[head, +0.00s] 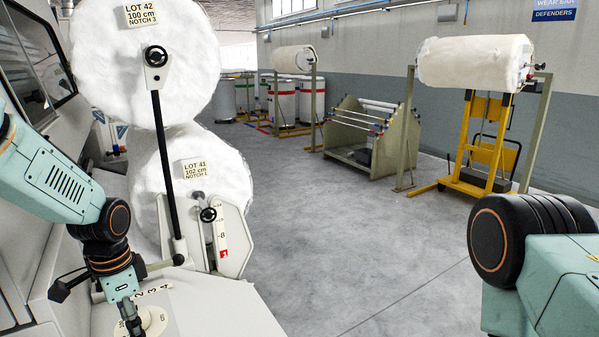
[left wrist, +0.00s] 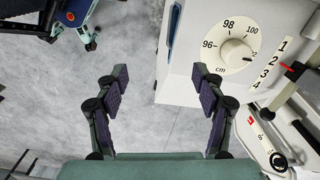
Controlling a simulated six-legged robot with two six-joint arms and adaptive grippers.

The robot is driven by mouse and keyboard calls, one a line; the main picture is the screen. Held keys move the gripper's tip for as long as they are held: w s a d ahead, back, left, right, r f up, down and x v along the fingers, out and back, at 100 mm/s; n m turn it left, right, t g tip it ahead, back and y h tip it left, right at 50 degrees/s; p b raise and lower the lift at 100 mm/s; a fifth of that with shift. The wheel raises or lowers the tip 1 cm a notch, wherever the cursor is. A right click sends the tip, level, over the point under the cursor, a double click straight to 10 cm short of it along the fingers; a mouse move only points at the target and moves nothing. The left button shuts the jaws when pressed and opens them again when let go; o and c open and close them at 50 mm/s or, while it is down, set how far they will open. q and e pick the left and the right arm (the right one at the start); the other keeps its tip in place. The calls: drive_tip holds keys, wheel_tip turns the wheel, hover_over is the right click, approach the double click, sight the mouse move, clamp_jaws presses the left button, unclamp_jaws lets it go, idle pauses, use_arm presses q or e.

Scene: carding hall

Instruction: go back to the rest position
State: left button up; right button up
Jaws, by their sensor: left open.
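My left gripper (left wrist: 160,78) is open and empty in the left wrist view, its two dark-padded fingers spread apart over grey floor. In the head view my left gripper (head: 131,322) points down at the lower left, partly cut off by the bottom edge. A white dial (left wrist: 236,52) marked 96, 98, 100 cm lies right of the fingers, apart from them. A notch scale (left wrist: 270,66) numbered 1 to 4 with a red pointer (left wrist: 290,72) is beside it. My right arm shows at the lower right of the head view, but its gripper is out of frame.
Two white rolls, LOT 42 (head: 140,85) above LOT 41 (head: 225,165), stand on the machine near my left arm. A black lever (head: 165,160) rises before them. A green rack (head: 365,140) and a yellow trolley (head: 483,145) stand farther back. The middle floor is clear.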

use_arm(q)
drive_tip(key=s+d+f+n+t+h+b, duration=0.1)
drive_tip(key=s+d+f+n+t+b, duration=0.2)
drive_tip(key=f, duration=0.5)
drive_tip(key=s+d+f+n+t+b, duration=0.1)
drive_tip(key=d+f+n+b, duration=0.15)
drive_tip(key=f+n, duration=0.4)
drive_tip(key=s+d+f+g+y+b, duration=0.1)
drive_tip(key=s+f+g+b, duration=0.3)
drive_tip(key=s+f+b, duration=0.6)
drive_tip(key=s+f, duration=0.6)
drive_tip(key=s, duration=0.3)
drive_tip(key=s+d+f, duration=0.1)
drive_tip(key=s+f, duration=0.5)
drive_tip(key=s, duration=0.3)
drive_tip(key=shift+d+n+b, duration=0.2)
drive_tip(key=shift+n+b, duration=0.15)
drive_tip(key=shift+s, duration=0.1)
